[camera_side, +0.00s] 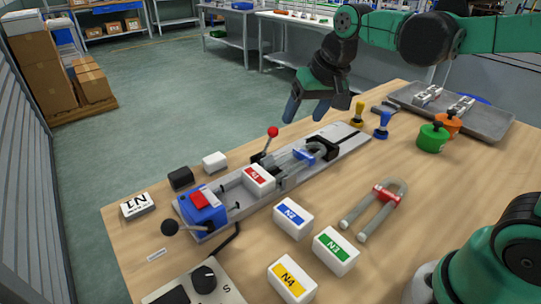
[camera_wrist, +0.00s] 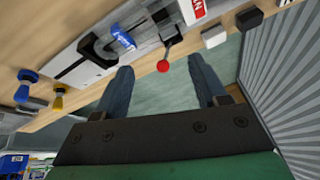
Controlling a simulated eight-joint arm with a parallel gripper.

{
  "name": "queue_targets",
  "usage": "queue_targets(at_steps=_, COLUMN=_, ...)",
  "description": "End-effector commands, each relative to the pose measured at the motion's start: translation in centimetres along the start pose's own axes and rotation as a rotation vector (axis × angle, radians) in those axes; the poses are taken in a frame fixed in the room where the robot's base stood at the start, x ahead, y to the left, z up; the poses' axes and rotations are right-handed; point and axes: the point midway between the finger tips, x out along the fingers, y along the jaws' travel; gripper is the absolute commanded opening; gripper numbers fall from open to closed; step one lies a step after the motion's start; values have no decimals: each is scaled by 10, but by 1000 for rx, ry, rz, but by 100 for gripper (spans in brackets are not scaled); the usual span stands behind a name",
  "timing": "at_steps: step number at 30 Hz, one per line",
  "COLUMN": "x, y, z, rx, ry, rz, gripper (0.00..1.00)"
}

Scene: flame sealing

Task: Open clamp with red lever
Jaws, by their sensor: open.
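The red lever knob (camera_side: 273,131) tops a thin dark rod rising from the clamp (camera_side: 268,165) on the grey rail fixture. In the wrist view the red knob (camera_wrist: 163,66) hangs below the fixture, between the lines of my two fingers. My gripper (camera_side: 305,112) is open and empty, above and to the right of the knob in the side view, apart from it. In the wrist view my gripper (camera_wrist: 160,80) shows two blue fingers spread wide. A glass piece with a blue part (camera_side: 303,155) lies on the fixture beside the clamp.
A blue burner-like unit (camera_side: 202,208) sits at the rail's left end. White labelled blocks (camera_side: 293,218), a U-shaped tube (camera_side: 375,210) and a control box (camera_side: 195,287) lie in front. Blue and yellow stamps (camera_side: 382,124) and a grey tray (camera_side: 480,123) stand right. Open floor lies behind the table.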

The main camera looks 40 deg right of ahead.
Motion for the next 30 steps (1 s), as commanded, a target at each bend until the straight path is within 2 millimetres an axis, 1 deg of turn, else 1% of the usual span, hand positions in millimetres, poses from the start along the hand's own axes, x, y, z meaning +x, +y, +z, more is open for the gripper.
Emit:
queue_targets(at_steps=1, x=7, y=-2, z=-15, rx=47, ry=-31, rz=6, gripper=65)
queue_targets(at_steps=5, x=28, y=-3, z=-43, rx=173, ry=-114, rz=27, gripper=65)
queue_targets(at_steps=6, x=36, y=-3, z=-51, rx=211, ry=-139, rz=34, gripper=65)
queue_targets(at_steps=9, x=59, y=-2, z=-66, rx=302, ry=-198, rz=54, gripper=65)
queue_targets(at_steps=12, x=80, y=1, z=-76, rx=378, ry=-247, rz=74, gripper=65)
queue_targets(at_steps=15, x=96, y=4, z=-80, rx=433, ry=-284, rz=91, gripper=65)
queue_targets(at_steps=20, x=110, y=6, z=-82, rx=476, ry=-311, rz=103, gripper=65)
queue_targets(at_steps=23, x=120, y=6, z=-80, rx=480, ry=-315, rz=105, gripper=65)
queue_targets(at_steps=30, x=152, y=7, z=-69, rx=478, ry=-314, rz=104, gripper=65)
